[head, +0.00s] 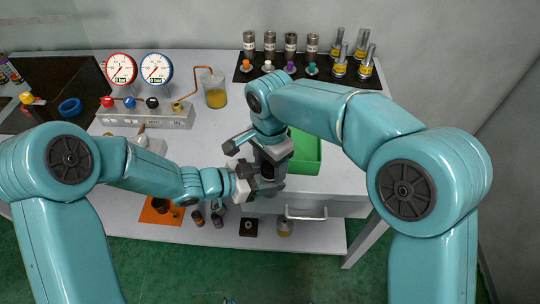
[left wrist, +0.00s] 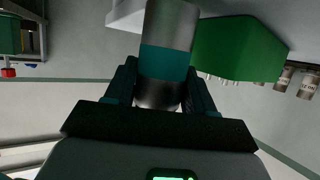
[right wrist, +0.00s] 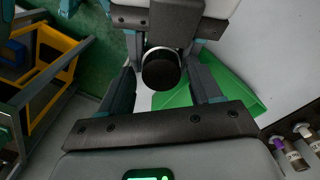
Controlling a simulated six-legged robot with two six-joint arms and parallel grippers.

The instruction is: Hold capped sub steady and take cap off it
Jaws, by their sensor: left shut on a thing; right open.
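The sub (left wrist: 168,62) is a grey metal cylinder with a teal band. In the left wrist view it stands between the fingers of my left gripper (left wrist: 160,85), which is shut on it. In the right wrist view a round dark end, apparently the cap (right wrist: 161,72), faces my right gripper (right wrist: 163,85). The right gripper is open, with one finger on each side of the dark end and a visible gap to each. In the head view both grippers meet in front of the green bin, and my own right gripper hides most of the sub.
A green bin (head: 306,152) sits close behind the grippers on the white bench (head: 205,140). A black rack (head: 310,70) with several capped and yellow-banded parts stands at the back. A gauge block (head: 150,115) and a beaker (head: 215,92) stand to the left. A drawer (head: 320,208) is below.

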